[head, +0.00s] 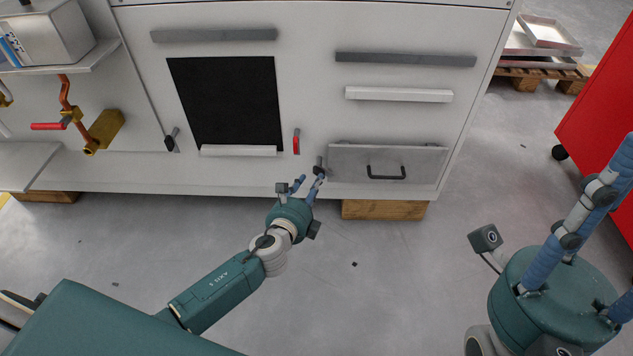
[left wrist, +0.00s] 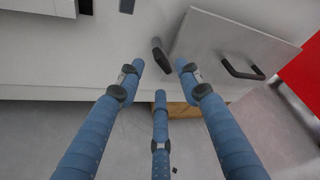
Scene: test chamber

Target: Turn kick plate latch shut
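The kick plate (head: 387,164) is a grey panel with a black handle, low on the right of the white cabinet. It seems to sit slightly tilted. Its latch (head: 319,163) is a small dark knob at the panel's left edge; in the left wrist view the latch (left wrist: 161,58) stands slanted beside the panel (left wrist: 222,50). My left gripper (head: 311,181) is open just in front of and below the latch. In the left wrist view its fingertips (left wrist: 160,72) are spread around the latch, with no clear contact. My right gripper (head: 590,240) is spread and empty at the right, its tips partly cut off.
A similar dark latch (head: 171,141) and a red handle (head: 296,141) are on the cabinet front. A wooden block (head: 384,210) lies under the cabinet. A red cabinet (head: 605,110) stands at the right. The floor between is mostly clear.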

